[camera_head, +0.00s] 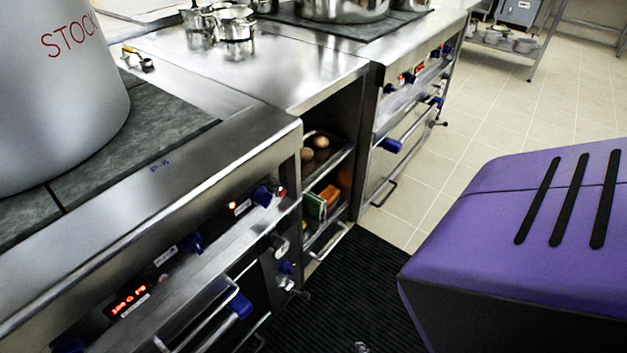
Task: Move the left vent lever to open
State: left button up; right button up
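No vent lever can be clearly identified. Several blue-ended controls are on the near range (215,250). One is a blue grip (240,306) on the metal front at the lower middle. Another small blue control (286,267) sits by metal fittings at the range's right end. I cannot tell which, if any, is the left vent lever or how it is set. Neither of my grippers shows in the head view.
A large grey stockpot (60,100) stands on the near range. An open shelf unit (322,180) with round brown items and boxes is beyond it, then a second range (415,95). A dark ribbed mat (345,290) lies on the tiled floor.

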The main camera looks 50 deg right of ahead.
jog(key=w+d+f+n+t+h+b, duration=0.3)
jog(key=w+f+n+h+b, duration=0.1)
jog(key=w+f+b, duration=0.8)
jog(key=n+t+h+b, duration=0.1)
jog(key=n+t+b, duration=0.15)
jog(key=b, duration=0.45)
send_near(302, 294)
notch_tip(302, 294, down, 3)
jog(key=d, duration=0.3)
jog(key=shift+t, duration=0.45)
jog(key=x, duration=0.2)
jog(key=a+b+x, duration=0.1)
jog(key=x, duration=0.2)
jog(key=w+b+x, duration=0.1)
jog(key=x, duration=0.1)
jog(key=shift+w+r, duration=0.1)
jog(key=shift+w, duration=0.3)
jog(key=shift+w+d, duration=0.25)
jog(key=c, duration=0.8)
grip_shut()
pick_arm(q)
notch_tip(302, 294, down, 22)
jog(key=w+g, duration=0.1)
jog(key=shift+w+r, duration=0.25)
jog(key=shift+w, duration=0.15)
